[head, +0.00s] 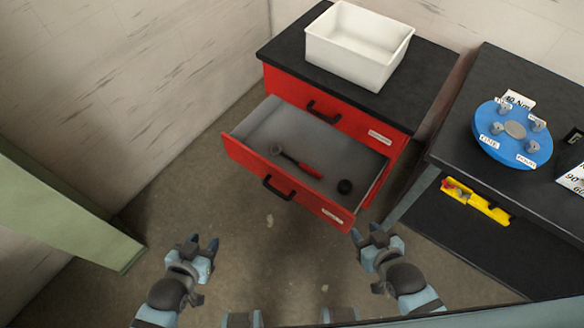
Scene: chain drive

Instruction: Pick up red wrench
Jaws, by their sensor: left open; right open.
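The red wrench (302,165) lies in the pulled-out drawer (258,130) of a red cabinet. It has a red handle pointing to the lower right and a dark head at its upper left end. My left gripper (203,245) is open and empty, in front of the drawer and to its lower left. My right gripper (369,234) is open and empty, near the drawer's front right corner. Neither gripper touches the wrench.
A white bin (358,48) stands on the cabinet top. A dark workbench at right holds a blue disc (512,150); a yellow tool (476,202) lies below. A green panel (60,215) stands at left.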

